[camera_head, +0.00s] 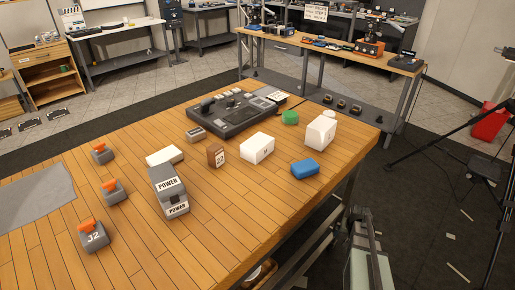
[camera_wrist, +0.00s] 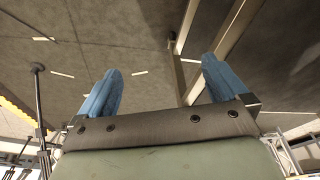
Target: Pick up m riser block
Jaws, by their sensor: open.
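Three white blocks stand on the wooden table in the camera_head view: a low flat one (camera_head: 164,155), a middle-sized one (camera_head: 257,148) with a small dark mark on its front, and a taller one (camera_head: 321,131) near the right edge. The middle-sized block fits the m riser block; its mark is too small to read. My gripper (camera_wrist: 160,68) is open and empty in the wrist view, its two blue fingers apart above the grey floor. No block shows in that view. My arm's grey-green end is at the bottom right of the camera_head view, beyond the table edge, apart from the blocks.
A blue block (camera_head: 305,169) and a small brown block (camera_head: 216,155) flank the middle-sized white block. A green round thing (camera_head: 290,117) and a dark control console (camera_head: 235,111) lie behind. The front right tabletop is clear.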

